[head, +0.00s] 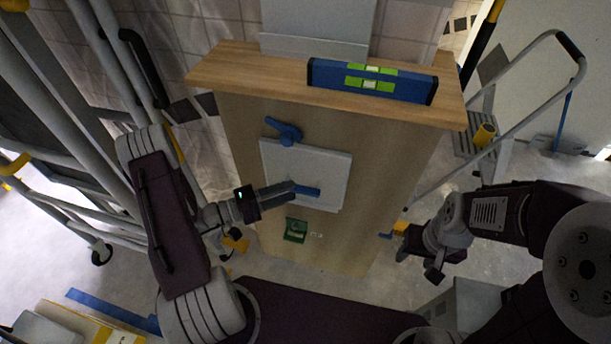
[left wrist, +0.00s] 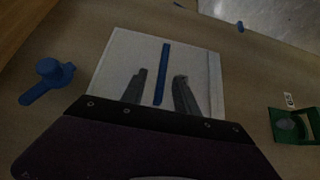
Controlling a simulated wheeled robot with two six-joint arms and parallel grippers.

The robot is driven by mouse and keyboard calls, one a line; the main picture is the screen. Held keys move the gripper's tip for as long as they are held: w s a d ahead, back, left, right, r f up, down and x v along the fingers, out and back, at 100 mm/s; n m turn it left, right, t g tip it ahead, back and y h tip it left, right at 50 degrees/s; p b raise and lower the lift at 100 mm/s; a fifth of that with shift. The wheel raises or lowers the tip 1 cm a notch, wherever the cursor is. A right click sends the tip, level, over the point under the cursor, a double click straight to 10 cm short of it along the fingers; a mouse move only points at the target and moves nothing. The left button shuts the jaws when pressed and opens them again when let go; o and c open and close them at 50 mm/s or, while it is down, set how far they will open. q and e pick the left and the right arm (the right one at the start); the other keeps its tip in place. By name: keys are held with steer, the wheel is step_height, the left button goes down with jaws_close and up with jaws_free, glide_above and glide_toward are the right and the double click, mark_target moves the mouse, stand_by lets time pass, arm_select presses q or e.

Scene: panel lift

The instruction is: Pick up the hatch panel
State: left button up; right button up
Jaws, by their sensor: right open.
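The white square hatch panel (head: 320,163) is on the front of a wooden cabinet, with a blue bar handle (head: 306,191) on it. A blue turn latch (head: 285,131) is above its upper edge. My left gripper (head: 298,190) is at the handle. In the left wrist view, its fingers (left wrist: 160,88) are open, one on each side of the blue handle (left wrist: 162,65), with a gap on both sides. The panel (left wrist: 198,65) and the latch (left wrist: 46,80) show there too. My right gripper (head: 415,260) is open and empty, right of the cabinet's lower part.
A blue spirit level (head: 330,76) lies on the wooden cabinet top (head: 230,70). A green device (head: 295,230) is on the front below the panel. A stepladder (head: 495,130) stands at the right, and metal rails (head: 45,100) stand at the left.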

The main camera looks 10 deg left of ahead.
mark_target(304, 186)
arm_select(q)
steer(key=x, duration=0.5)
steer(key=shift+w+d+f, duration=0.1)
jaws_close()
stand_by(1.2)
